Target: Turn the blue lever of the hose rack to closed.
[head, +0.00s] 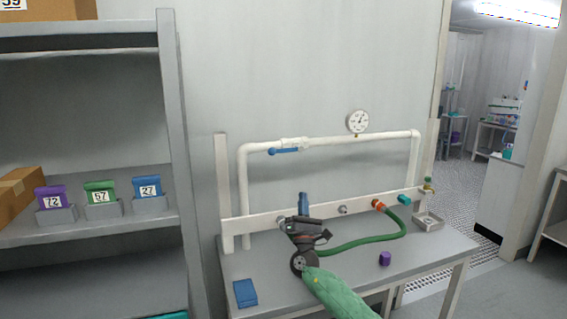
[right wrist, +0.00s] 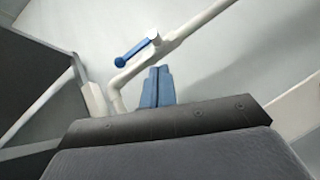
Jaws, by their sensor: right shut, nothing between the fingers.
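The blue lever (head: 284,151) sits on the white valve body (head: 294,142) in the upper white pipe of the rack (head: 350,137). It points left and lies about along the pipe, just below it. In the right wrist view the lever (right wrist: 133,50) also runs nearly parallel to the pipe, above and left of the fingertips. My right gripper (head: 303,196) is below the lever and apart from it, in front of the lower white rail (head: 362,207). Its blue fingers (right wrist: 157,70) are shut with nothing between them. My left gripper is not in view.
A round gauge (head: 358,121) stands on the pipe. A green hose (head: 375,240) curves over the grey table (head: 345,270). A shelf (head: 90,235) with numbered boxes stands left.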

